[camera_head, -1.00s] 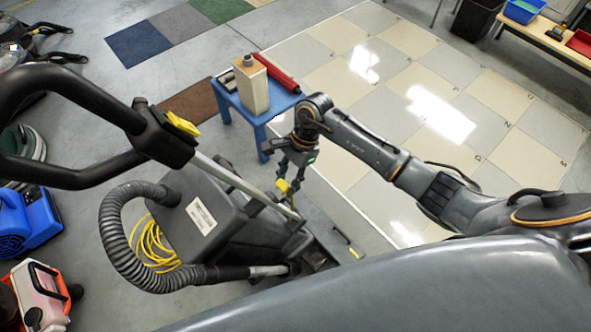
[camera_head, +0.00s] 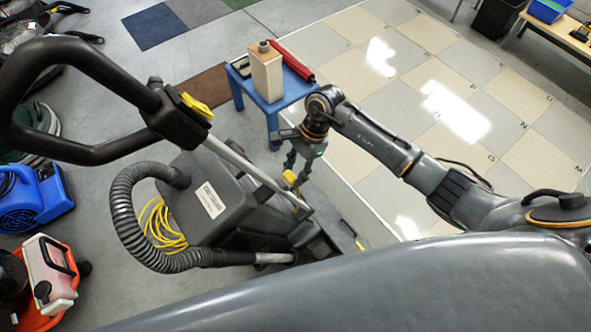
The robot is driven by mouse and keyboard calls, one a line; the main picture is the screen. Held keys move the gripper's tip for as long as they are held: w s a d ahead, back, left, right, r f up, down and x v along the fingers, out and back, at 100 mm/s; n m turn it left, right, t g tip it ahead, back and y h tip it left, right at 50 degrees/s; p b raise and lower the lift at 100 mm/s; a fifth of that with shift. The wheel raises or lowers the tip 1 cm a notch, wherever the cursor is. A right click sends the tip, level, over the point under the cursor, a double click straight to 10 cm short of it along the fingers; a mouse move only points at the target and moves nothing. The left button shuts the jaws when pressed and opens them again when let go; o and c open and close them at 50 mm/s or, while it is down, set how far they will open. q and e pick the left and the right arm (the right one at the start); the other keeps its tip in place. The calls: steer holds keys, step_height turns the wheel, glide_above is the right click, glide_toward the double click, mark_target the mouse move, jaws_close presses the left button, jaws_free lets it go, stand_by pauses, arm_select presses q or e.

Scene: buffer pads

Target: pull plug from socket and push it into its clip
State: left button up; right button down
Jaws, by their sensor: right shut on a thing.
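My right gripper (camera_head: 295,180) points down beside the grey metal tube of a dark floor machine (camera_head: 240,212). It is shut on a small yellow plug (camera_head: 289,176) close to the tube. The picture is too small to tell whether the plug sits in a socket or is free of it. A coiled yellow cable (camera_head: 158,226) hangs on the machine's left side. I cannot make out the socket or the clip. My left gripper is not in view.
The machine's black handle (camera_head: 75,95) and ribbed hose (camera_head: 125,215) fill the left. A blue stool (camera_head: 268,112) with a beige bottle (camera_head: 266,75) and a red roll (camera_head: 293,63) stands behind my right gripper. A blue blower (camera_head: 35,200) is at far left. Tiled floor on the right is clear.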

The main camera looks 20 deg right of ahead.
steer(key=shift+s+a+f+b, duration=0.15)
steer(key=shift+a+b, duration=0.3)
steer(key=shift+b, duration=0.15)
stand_by(1.5)
steer(key=c, duration=0.9)
jaws_free()
steer(key=shift+o, duration=0.2)
steer(key=v, duration=1.2)
